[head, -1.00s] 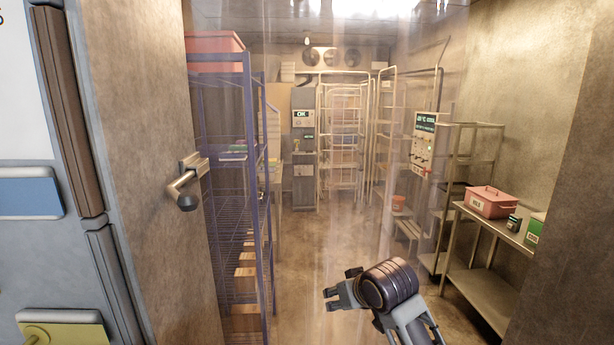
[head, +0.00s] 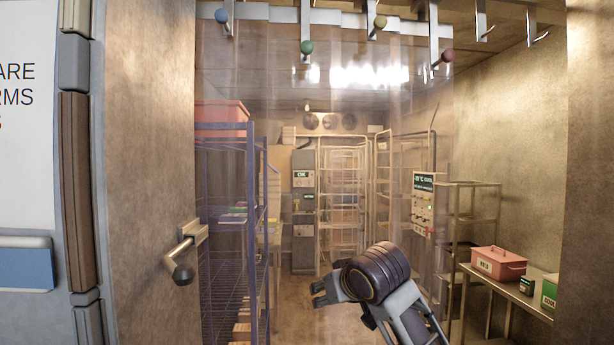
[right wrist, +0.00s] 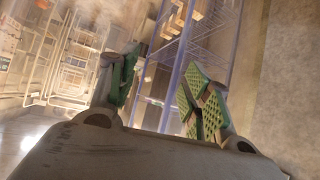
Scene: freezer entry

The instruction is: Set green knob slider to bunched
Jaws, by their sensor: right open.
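The green knob (head: 306,47) sits at the lower end of a metal bracket on the overhead rail, upper middle of the head view. A blue knob (head: 221,15) is left of it; a yellow knob (head: 380,21) and a red knob (head: 447,55) are to its right. Clear curtain strips (head: 345,130) hang below across the doorway. My right gripper (head: 318,294) is low in the head view, far below the green knob, touching nothing I can see. In the right wrist view its green-padded fingers (right wrist: 165,92) are apart and empty. My left gripper is not in view.
The door with its handle (head: 184,255) stands at the left, and a blue wire shelf (head: 250,190) is behind it. A table with a red bin (head: 498,263) is at the right. The aisle between is open floor.

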